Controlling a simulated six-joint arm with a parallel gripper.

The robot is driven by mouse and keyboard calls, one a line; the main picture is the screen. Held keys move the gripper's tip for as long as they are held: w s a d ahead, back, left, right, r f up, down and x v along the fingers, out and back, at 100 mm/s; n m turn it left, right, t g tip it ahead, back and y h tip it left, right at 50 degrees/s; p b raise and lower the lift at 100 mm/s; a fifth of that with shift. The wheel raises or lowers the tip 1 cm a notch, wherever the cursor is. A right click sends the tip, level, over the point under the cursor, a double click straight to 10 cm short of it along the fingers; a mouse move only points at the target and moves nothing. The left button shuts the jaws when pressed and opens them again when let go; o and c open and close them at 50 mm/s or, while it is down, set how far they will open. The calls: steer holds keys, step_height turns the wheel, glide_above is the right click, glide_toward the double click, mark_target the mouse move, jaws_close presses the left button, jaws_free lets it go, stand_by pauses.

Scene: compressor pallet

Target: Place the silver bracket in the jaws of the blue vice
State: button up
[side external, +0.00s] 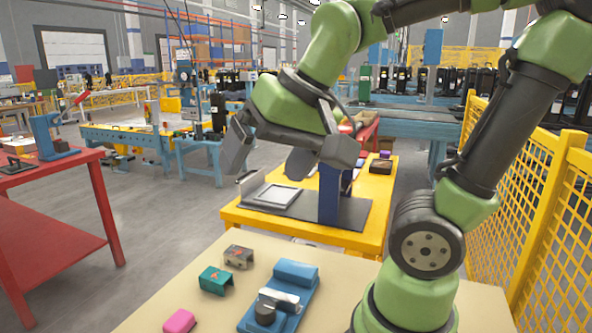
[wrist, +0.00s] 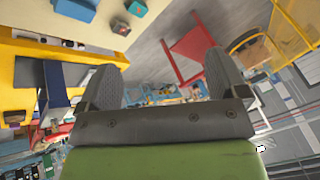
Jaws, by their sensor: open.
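Part of the vice shows at the wrist view's top edge (wrist: 75,8). My gripper (side external: 265,168) is open and empty, raised well above and beyond the table. Its spread fingers frame the wrist view (wrist: 162,65).
A green bracket (side external: 215,280) lies close to the silver one, and a pink block (side external: 179,321) lies at the front left. A yellow table (side external: 300,228) with a blue upright stands behind. A red bench (side external: 50,235) is at left, yellow mesh fencing (side external: 540,210) at right.

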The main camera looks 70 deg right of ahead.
steer(key=shift+o, duration=0.4)
steer(key=s+n, duration=0.1)
steer(key=s+a+n, duration=0.1)
steer(key=s, duration=0.1)
steer(key=s+a+t+y, duration=0.1)
steer(key=shift+s+n, duration=0.3)
steer(key=shift+n, duration=0.1)
